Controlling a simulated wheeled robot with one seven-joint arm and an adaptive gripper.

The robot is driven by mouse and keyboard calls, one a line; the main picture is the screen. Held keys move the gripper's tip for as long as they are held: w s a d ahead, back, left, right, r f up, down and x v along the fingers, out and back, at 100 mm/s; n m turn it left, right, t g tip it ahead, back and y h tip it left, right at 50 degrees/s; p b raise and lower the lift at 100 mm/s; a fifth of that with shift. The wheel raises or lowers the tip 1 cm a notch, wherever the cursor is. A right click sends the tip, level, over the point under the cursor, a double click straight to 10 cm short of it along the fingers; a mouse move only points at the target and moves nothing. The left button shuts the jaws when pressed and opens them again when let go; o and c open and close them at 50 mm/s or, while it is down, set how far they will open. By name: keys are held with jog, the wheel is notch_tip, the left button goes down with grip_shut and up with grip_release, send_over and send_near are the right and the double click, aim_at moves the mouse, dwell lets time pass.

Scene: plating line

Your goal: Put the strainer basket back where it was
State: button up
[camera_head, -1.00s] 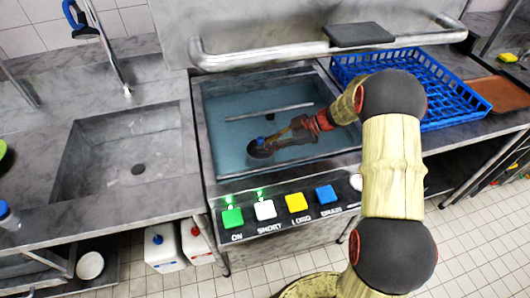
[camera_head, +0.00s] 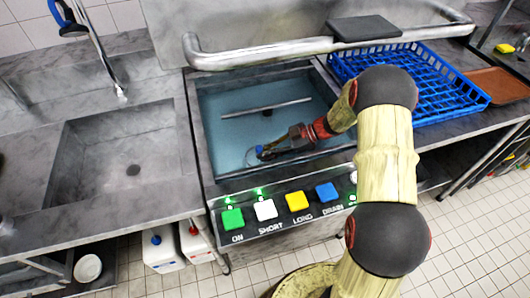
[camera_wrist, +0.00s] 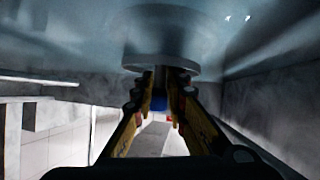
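The strainer basket (camera_wrist: 160,63) shows in the wrist view as a round grey disc just beyond my fingertips, with a blue knob between them. In the head view the basket (camera_head: 252,157) is small and partly hidden by my gripper, at the front left of the water-filled basin (camera_head: 210,165). My gripper (camera_head: 263,153) reaches into the basin from the right, low over the water. In the wrist view its fingers (camera_wrist: 160,102) are closed around the blue knob. Whether the basket touches the water or basin floor is unclear.
A bar (camera_head: 266,109) crosses the basin, with a dark spot (camera_head: 267,113) near it. A thick rail (camera_head: 260,58) runs behind the basin. A blue rack (camera_head: 440,95) stands to the right, and an empty sink (camera_head: 120,150) to the left. Coloured buttons (camera_head: 297,201) line the front.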

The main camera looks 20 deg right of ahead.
jog(key=o, duration=0.4)
jog(key=shift+r, duration=0.15)
jog(key=b+v, duration=0.2)
jog(key=v, duration=0.9)
jog(key=s+a+r+m+g+h, duration=0.2)
jog(key=s+a+r+m+h, duration=0.5)
jog(key=s+r, duration=0.45)
jog(key=s+r+m+t+h, duration=0.1)
jog(key=s+r+m, duration=0.1)
jog(key=s, duration=0.3)
jog(key=s+a+r+m+t+h, duration=0.1)
jog(key=s+r+m+t+h, duration=0.1)
jog(key=s+m, duration=0.3)
jog(key=s+a+r+m+t+h, duration=0.1)
jog(key=s+r+m+t+h, duration=0.1)
jog(key=s, duration=0.3)
jog(key=shift+s+a+r+m, duration=0.3)
jog(key=shift+s+m, duration=0.1)
jog(key=shift+m, duration=0.3)
